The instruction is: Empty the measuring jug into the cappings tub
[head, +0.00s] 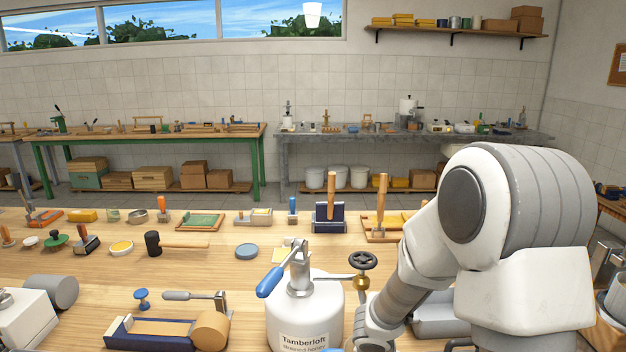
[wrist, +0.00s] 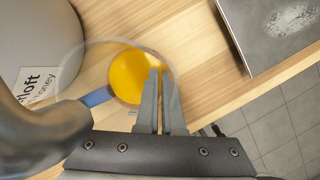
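The measuring jug (wrist: 82,62) is a clear round vessel with yellow honey (wrist: 128,78) inside, seen from above in the wrist view. A blue piece (wrist: 97,97) shows at its left side; I cannot tell if it is the jug's handle. My gripper (wrist: 159,72) is at the jug's right side, its two grey fingers nearly together with a narrow gap. They appear to pinch the jug's thin clear wall, though the contact is hard to see. In the head view the jug is mostly out of frame. A grey tray (head: 432,318), partly behind my arm, may be the cappings tub.
The white Tamberloft honey vessel (head: 304,318) with a brass valve (head: 361,283) stands left of my arm, close beside the jug. A dark-rimmed tray (wrist: 285,30) lies right of the jug, near the bench edge. Tools and a mallet (head: 153,244) lie farther back and left.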

